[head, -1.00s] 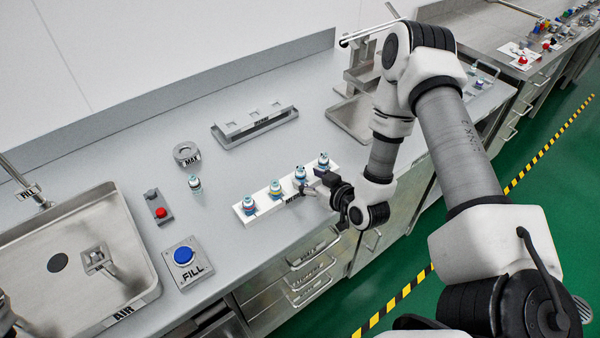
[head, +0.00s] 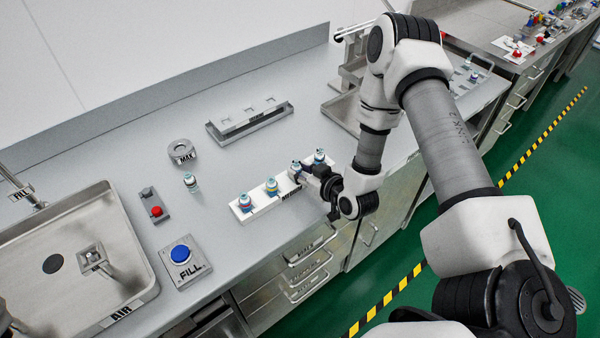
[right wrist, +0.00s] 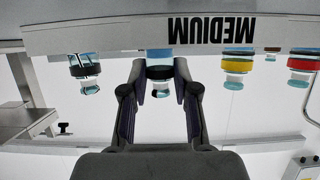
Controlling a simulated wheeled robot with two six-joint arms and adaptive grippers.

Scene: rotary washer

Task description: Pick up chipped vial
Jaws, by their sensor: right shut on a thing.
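A white rack marked MEDIUM (head: 262,208) holds a row of small capped vials near the counter's front edge. My right gripper (head: 301,170) reaches in from the right and is shut on the black-banded vial (right wrist: 160,72), second from the right in the head view. That vial stands upright, level with its neighbours, and appears still in the rack. Beside it are another dark-banded vial (head: 319,155), a yellow-banded vial (head: 271,184) and a red-banded vial (head: 245,201). No chip is visible at this size. My left gripper is not clearly in view.
A lone vial (head: 190,181) stands left of the rack, near a MAX ring (head: 181,151). A long metal holder (head: 250,121) lies behind. A sink (head: 52,235), a red button (head: 156,211) and a blue FILL button (head: 181,254) are at the left.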

